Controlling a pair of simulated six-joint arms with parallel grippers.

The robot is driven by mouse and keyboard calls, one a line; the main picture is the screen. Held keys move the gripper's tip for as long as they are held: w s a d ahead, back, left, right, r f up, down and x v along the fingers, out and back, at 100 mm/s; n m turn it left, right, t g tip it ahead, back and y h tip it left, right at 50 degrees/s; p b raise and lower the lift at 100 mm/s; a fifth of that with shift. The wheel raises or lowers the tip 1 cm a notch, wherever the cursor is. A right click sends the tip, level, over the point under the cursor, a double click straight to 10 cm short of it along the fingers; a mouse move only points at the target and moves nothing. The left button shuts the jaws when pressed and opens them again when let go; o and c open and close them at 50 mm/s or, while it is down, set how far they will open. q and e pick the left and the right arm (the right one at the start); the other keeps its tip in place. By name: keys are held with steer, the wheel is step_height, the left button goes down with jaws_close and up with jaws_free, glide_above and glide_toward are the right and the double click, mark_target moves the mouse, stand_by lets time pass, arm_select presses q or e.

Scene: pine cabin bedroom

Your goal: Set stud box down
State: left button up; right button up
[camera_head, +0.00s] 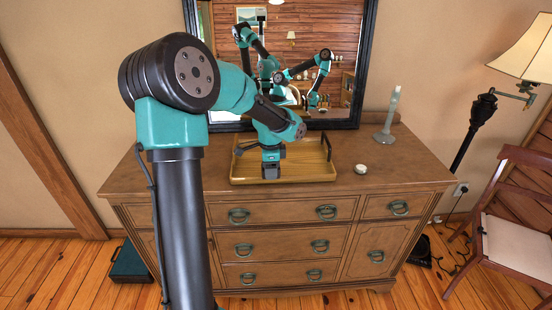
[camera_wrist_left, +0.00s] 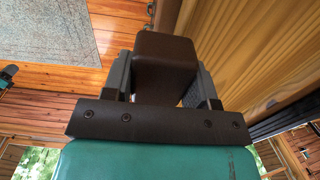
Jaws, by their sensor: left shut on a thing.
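The stud box (camera_wrist_left: 165,62), a small dark brown block with rounded edges, is between the fingers of my left gripper (camera_wrist_left: 165,85) in the left wrist view. The fingers are shut on its two sides. In the head view, my left gripper (camera_head: 271,170) points down over the wooden tray (camera_head: 310,178) on the dresser, near its front edge. The arm and gripper mostly hide the box there. I cannot tell whether its underside touches the tray. My right gripper shows in neither view directly.
The tray lies on the brown dresser (camera_head: 345,190) with a dark-framed mirror (camera_head: 362,60) behind it. A small white round thing (camera_head: 360,168) and a candlestick (camera_head: 388,118) stand to the right. The dresser top is clear left of the tray.

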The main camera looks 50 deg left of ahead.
arm_select(q)
steer(key=w+a, duration=0.3)
steer(key=w+a+f, duration=0.1)
steer(key=w+a, duration=0.2)
steer(key=a, duration=0.1)
steer(key=w+a, duration=0.3)
steer(key=a, duration=0.1)
steer(key=shift+w+f, duration=0.2)
steer(key=shift+w, duration=0.2)
steer(key=shift+f, duration=0.1)
steer(key=shift+f, duration=1.65)
steer(key=shift+f, duration=0.15)
steer(key=o, duration=0.9)
steer(key=shift+o, duration=0.2)
step_height(320, 180, up, 12)
steer(key=shift+r, duration=0.2)
